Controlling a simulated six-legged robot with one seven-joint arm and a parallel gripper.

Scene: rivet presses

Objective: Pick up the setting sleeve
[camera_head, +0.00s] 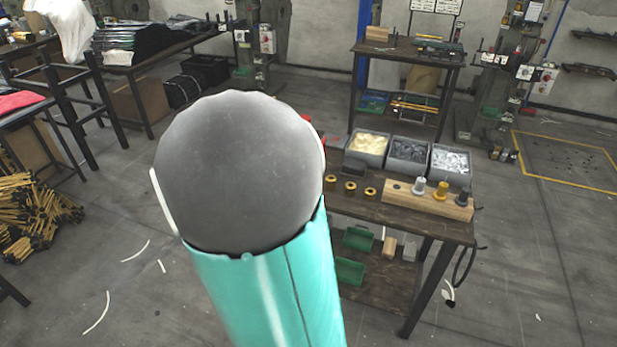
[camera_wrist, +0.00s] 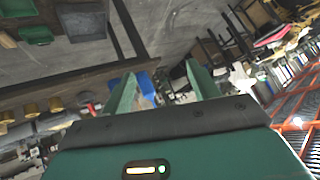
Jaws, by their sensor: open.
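A wooden block (camera_head: 428,199) on the workbench holds three upright flanged pieces: a silver one (camera_head: 418,185), a yellow one (camera_head: 441,189) and a dark one (camera_head: 462,197). I cannot tell for sure which of these is the setting sleeve. An empty hole shows at the block's left end. My gripper (camera_wrist: 160,70) is open and empty in the wrist view, with its two green fingers apart. It is hidden in the head view, where my arm fills the middle. The wrist view shows no block.
Several brass rings (camera_head: 350,188) stand left of the block; they also show at the left of the wrist view (camera_wrist: 30,107). Three grey bins (camera_head: 407,168) stand behind. Green trays (camera_head: 350,271) lie on the lower shelf. Floor right of the bench is mostly clear.

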